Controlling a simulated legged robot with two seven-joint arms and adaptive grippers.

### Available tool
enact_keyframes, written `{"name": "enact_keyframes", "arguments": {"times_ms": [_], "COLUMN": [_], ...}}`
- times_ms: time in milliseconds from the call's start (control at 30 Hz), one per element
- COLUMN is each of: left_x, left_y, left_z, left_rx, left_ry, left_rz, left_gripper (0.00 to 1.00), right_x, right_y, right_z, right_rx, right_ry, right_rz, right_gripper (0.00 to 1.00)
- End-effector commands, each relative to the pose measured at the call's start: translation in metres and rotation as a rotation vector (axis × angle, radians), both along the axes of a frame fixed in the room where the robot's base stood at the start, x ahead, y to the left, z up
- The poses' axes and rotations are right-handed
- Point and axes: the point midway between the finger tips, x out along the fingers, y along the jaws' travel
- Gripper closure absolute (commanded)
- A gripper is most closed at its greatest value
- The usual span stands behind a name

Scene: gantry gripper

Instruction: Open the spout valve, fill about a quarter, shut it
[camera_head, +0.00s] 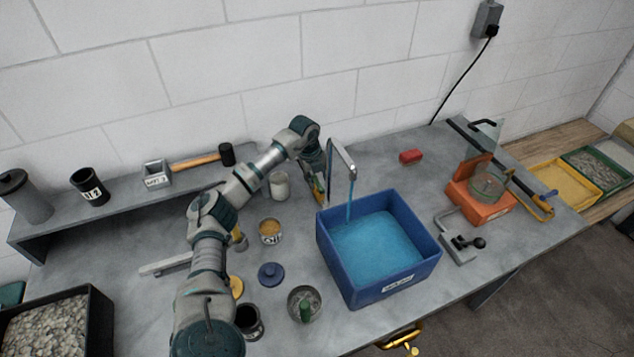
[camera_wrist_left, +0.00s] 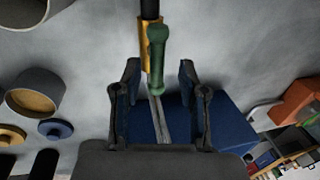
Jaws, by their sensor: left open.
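A grey spout (camera_head: 342,158) rises behind a blue bin (camera_head: 335,262) and bends over it. A thin blue stream (camera_head: 349,205) runs from its tip into the bin. Blue liquid (camera_head: 378,243) covers the bin's floor, its surface below the rim; I cannot tell the depth exactly. In the left wrist view a green handle (camera_wrist_left: 158,58) lies against a yellow fitting (camera_wrist_left: 145,68), with the grey spout (camera_wrist_left: 160,122) beyond. My left gripper (camera_head: 319,190) is at the spout's left side. In the left wrist view its open fingers (camera_wrist_left: 158,88) stand either side of the handle's end. My right gripper is out of view.
An orange device (camera_head: 480,205) and a black-knobbed clamp (camera_head: 460,246) stand right of the bin. Open cans, including one with tan contents (camera_head: 270,232), and a blue lid (camera_head: 271,273) lie left. A yellow valve (camera_head: 402,340) sits at the front edge.

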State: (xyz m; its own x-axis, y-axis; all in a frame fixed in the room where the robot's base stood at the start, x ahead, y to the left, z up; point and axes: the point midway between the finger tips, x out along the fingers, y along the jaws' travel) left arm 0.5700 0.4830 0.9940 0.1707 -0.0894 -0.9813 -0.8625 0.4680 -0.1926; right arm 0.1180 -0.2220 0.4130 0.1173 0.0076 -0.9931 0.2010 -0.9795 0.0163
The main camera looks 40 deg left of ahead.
Motion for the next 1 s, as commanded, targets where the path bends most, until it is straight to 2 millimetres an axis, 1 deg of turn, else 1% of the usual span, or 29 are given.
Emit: {"name": "enact_keyframes", "arguments": {"times_ms": [33, 100, 200, 433, 467, 500, 567, 600, 633, 700, 800, 1000], "left_x": [0.001, 0.002, 0.002, 0.002, 0.002, 0.002, 0.002, 0.002, 0.002, 0.002, 0.001, 0.000], "left_y": [0.001, 0.003, 0.007, 0.010, 0.009, 0.008, 0.007, 0.006, 0.005, 0.003, 0.001, 0.000], "left_z": [-0.006, -0.013, -0.019, -0.021, -0.021, -0.020, -0.019, -0.019, -0.019, -0.018, -0.017, -0.017], "left_rx": [-0.001, -0.004, -0.008, -0.010, -0.010, -0.009, -0.008, -0.007, -0.005, -0.002, -0.002, -0.007], "left_ry": [0.001, 0.002, 0.001, 0.001, 0.001, 0.001, 0.001, 0.001, 0.002, 0.003, 0.005, 0.004], "left_rz": [0.001, 0.001, 0.002, 0.002, 0.002, 0.002, 0.002, 0.002, 0.001, 0.001, 0.000, -0.005], "left_gripper": [0.58, 0.58, 0.58, 0.58, 0.60, 0.71, 0.85, 0.95, 1.00, 1.00, 1.00, 1.00], "right_x": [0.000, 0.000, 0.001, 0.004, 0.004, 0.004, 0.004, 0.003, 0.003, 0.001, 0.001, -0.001], "right_y": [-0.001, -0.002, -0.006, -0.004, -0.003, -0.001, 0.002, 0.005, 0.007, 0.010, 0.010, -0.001], "right_z": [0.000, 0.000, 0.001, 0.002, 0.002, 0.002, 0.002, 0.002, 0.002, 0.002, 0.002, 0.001], "right_rx": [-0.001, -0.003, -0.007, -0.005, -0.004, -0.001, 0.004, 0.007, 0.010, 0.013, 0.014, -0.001], "right_ry": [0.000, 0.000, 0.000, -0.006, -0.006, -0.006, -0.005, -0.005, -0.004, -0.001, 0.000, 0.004], "right_rz": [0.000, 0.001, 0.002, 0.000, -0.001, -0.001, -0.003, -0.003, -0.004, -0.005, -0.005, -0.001], "right_gripper": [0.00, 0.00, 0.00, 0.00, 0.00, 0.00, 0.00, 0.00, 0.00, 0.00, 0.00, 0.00]}}
